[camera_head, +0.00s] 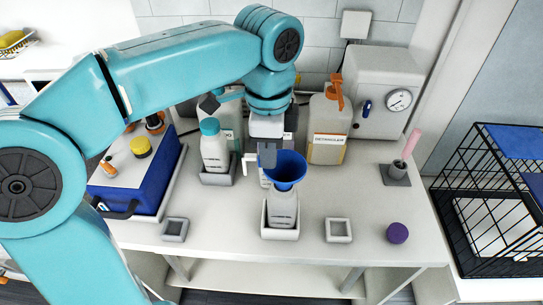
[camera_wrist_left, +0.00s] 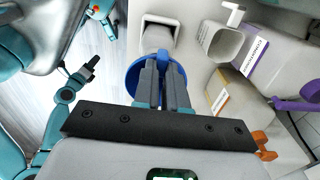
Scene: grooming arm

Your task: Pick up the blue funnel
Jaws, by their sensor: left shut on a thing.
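The blue funnel (camera_head: 287,167) shows in the head view, wide mouth up, just above a pale bottle (camera_head: 284,207). I cannot tell whether its spout sits in the bottle's neck or clear of it. The bottle stands in a white square holder (camera_head: 280,235). My left gripper (camera_head: 267,155) comes down from above and is shut on the left side of the funnel's rim. In the left wrist view, the closed fingers (camera_wrist_left: 164,80) cover much of the funnel (camera_wrist_left: 134,76).
An empty square holder (camera_head: 338,231) and a purple ball (camera_head: 397,233) lie to the right. A blue case (camera_head: 160,180) is at left, a black wire cage (camera_head: 480,200) at right.

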